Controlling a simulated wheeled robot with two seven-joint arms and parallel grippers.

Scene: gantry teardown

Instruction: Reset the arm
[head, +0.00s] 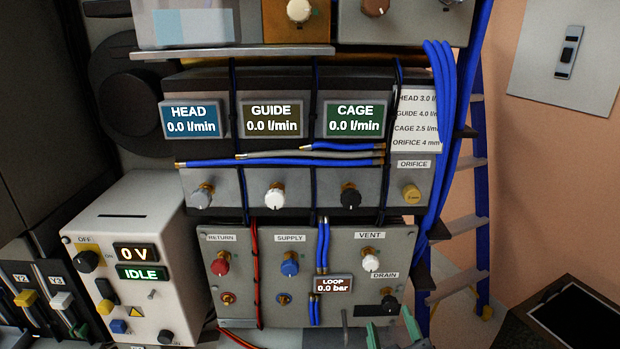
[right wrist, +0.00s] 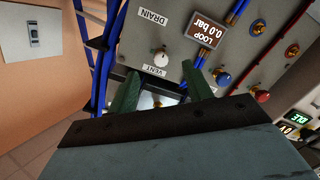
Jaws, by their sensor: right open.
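My right gripper (head: 392,333) shows at the bottom of the head view, with two green fingertips apart and nothing seen between them. In the right wrist view, which is turned over, the open jaws (right wrist: 163,90) point at the panel near the white VENT knob (right wrist: 160,57) and the LOOP display (right wrist: 207,32). I cannot tell whether a fingertip touches the panel. My left gripper is not in view.
The HEAD (head: 189,120), GUIDE and CAGE displays read 0.0 l/min. The power box (head: 140,250) at left shows 0 V and IDLE. Blue hoses (head: 445,130) and a blue ladder (head: 477,180) stand at right. A dark-framed tray or screen (head: 580,315) is at lower right.

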